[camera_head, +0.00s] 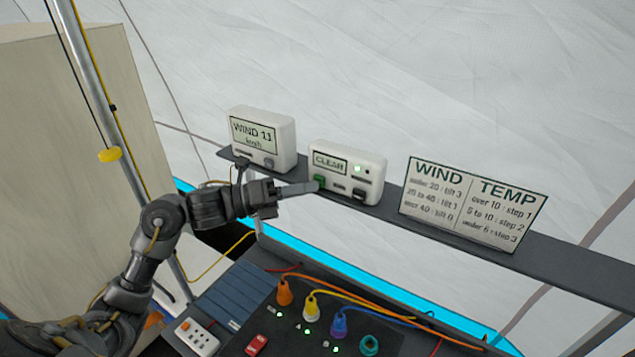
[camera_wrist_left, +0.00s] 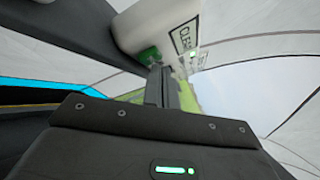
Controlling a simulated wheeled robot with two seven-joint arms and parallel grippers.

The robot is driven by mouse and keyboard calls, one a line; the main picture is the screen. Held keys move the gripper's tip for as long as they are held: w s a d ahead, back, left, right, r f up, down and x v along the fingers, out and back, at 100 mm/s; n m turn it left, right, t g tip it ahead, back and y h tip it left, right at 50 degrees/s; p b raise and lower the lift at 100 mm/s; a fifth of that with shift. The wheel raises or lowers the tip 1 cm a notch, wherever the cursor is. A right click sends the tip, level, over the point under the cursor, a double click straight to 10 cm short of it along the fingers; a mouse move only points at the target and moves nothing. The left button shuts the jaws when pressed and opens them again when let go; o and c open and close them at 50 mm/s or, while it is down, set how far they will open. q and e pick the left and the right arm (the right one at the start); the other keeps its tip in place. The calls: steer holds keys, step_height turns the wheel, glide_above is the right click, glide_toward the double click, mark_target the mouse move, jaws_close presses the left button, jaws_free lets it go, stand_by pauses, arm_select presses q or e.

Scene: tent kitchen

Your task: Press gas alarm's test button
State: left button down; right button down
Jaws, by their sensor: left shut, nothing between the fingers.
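The gas alarm appears to be the white box (camera_head: 347,173) with a "CLEAR" display on the dark shelf. It has a green button (camera_head: 319,181) at lower left, a dark button (camera_head: 359,196) at lower right and a lit green light. My left gripper (camera_head: 316,187) is shut and empty, its fingertips at the green button; I cannot tell whether they touch it. In the left wrist view, the box (camera_wrist_left: 150,30) is just ahead of the shut fingers (camera_wrist_left: 158,72), with the green button (camera_wrist_left: 148,55) beside the tips. My right gripper is not in view.
A white "WIND 11" box (camera_head: 262,138) stands left of the alarm on the shelf (camera_head: 565,262). A WIND/TEMP sign (camera_head: 472,203) stands to the right. Below is a panel with coloured plugs (camera_head: 311,308) and cables. A pole (camera_head: 112,130) rises at the left.

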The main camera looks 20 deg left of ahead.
arm_select(q)
steer(key=shift+w+b, duration=0.3)
steer(key=shift+w, duration=0.15)
stand_by(0.3)
steer(key=shift+s, duration=0.1)
stand_by(0.3)
steer(key=shift+s+a, duration=0.1)
steer(key=shift+s, duration=0.7)
steer(key=s, duration=0.1)
steer(key=s+b, duration=0.1)
steer(key=s, duration=0.3)
steer(key=shift+a, duration=0.3)
stand_by(0.5)
